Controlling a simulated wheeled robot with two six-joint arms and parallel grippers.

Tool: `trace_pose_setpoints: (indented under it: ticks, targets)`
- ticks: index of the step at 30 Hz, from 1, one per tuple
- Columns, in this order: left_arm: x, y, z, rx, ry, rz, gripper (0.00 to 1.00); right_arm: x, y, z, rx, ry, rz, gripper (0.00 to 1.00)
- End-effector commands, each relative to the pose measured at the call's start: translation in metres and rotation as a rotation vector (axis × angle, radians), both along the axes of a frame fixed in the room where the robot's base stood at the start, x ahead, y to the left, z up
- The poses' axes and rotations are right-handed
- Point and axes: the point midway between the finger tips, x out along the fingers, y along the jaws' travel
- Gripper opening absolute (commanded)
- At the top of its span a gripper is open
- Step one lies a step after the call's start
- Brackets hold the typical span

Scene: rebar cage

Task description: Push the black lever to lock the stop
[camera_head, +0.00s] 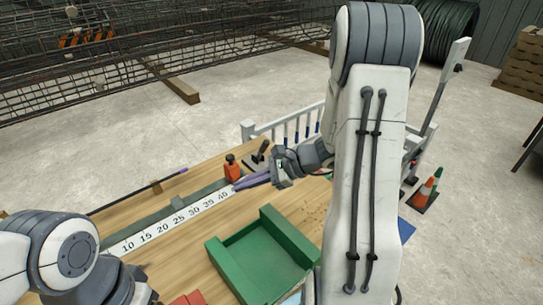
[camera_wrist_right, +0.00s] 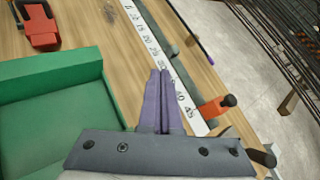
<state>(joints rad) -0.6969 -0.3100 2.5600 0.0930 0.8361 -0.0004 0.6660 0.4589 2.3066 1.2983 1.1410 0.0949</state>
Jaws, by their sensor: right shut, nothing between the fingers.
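The stop is an orange-red block (camera_head: 233,170) with a black knob-like lever on top, on the far part of the bench beside the white number scale (camera_head: 170,222). The stop also shows in the right wrist view (camera_wrist_right: 213,108), its black lever (camera_wrist_right: 230,100) jutting to the right. My right gripper (camera_head: 238,186) has purple fingers, shut and empty, over the scale's high-number end, close to the stop. In the right wrist view the fingertips (camera_wrist_right: 160,72) lie over the scale, left of the stop. Contact cannot be told. My left arm shows at lower left; its fingers are outside the picture.
A green open tray (camera_head: 258,262) stands on the bench in front of the right gripper. Another black-knobbed part (camera_head: 262,152) is just behind the stop. A red part (camera_wrist_right: 40,30) lies beyond the tray. A thin dark rod (camera_head: 135,193) runs along the back edge.

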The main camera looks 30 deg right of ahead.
Motion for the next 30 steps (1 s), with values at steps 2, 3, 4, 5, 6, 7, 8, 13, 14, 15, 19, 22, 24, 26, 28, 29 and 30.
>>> trace_pose_setpoints:
  ticks: [2, 3, 4, 5, 6, 7, 8, 13, 14, 15, 19, 22, 24, 26, 28, 29, 30]
  targets:
    - [0.0, 0.0, -0.008, 0.0, 0.0, 0.0, 0.5, 0.012, -0.064, -0.017, 0.1, 0.009, -0.258, 0.0]
    - [0.0, 0.0, -0.009, 0.0, 0.0, 0.0, 0.5, 0.014, -0.092, -0.022, 0.141, 0.005, -0.364, 0.0]
    - [0.0, 0.0, -0.01, 0.0, 0.0, 0.0, 0.5, 0.015, -0.111, -0.026, 0.167, 0.001, -0.438, 0.0]
    - [0.0, 0.0, -0.011, 0.0, 0.0, 0.0, 0.5, 0.014, -0.129, -0.03, 0.191, -0.004, -0.504, 0.0]
    - [0.0, 0.0, -0.012, 0.0, 0.0, 0.0, 0.5, 0.012, -0.15, -0.034, 0.219, -0.01, -0.58, 0.0]
    - [0.0, 0.0, -0.013, 0.0, 0.0, 0.0, 0.5, 0.01, -0.164, -0.036, 0.235, -0.014, -0.629, 0.0]
    - [0.0, 0.0, -0.014, 0.0, 0.0, 0.0, 0.5, 0.008, -0.175, -0.039, 0.249, -0.018, -0.671, 0.0]
    - [0.0, 0.0, -0.014, 0.0, 0.0, 0.0, 0.5, 0.0, -0.208, -0.044, 0.29, -0.034, -0.788, 0.0]
    - [0.0, 0.0, -0.014, 0.0, 0.0, 0.0, 0.5, 0.0, -0.209, -0.044, 0.291, -0.035, -0.792, 0.0]
    - [0.0, 0.0, -0.014, 0.0, 0.0, 0.0, 0.5, 0.0, -0.21, -0.044, 0.291, -0.035, -0.794, 0.0]
    - [0.0, 0.0, -0.014, 0.0, 0.0, 0.0, 0.5, 0.0, -0.209, -0.044, 0.289, -0.035, -0.792, 0.0]
    - [0.0, 0.0, -0.014, 0.0, 0.0, 0.0, 0.5, 0.001, -0.208, -0.044, 0.289, -0.034, -0.79, 0.0]
    - [0.0, 0.0, -0.014, 0.0, 0.0, 0.0, 0.5, 0.003, -0.207, -0.044, 0.289, -0.033, -0.788, 0.0]
    - [0.0, 0.0, -0.013, 0.0, 0.0, 0.0, 0.5, 0.007, -0.206, -0.046, 0.289, -0.033, -0.786, 0.0]
    - [0.0, 0.0, -0.012, 0.0, 0.0, 0.0, 0.5, 0.014, -0.203, -0.048, 0.289, -0.033, -0.785, 0.0]
    - [0.0, 0.0, -0.011, 0.0, 0.0, 0.0, 0.5, 0.018, -0.202, -0.049, 0.289, -0.032, -0.784, 0.0]
    - [0.0, 0.0, -0.01, 0.0, 0.0, 0.0, 0.5, 0.025, -0.199, -0.051, 0.288, -0.031, -0.784, 0.0]
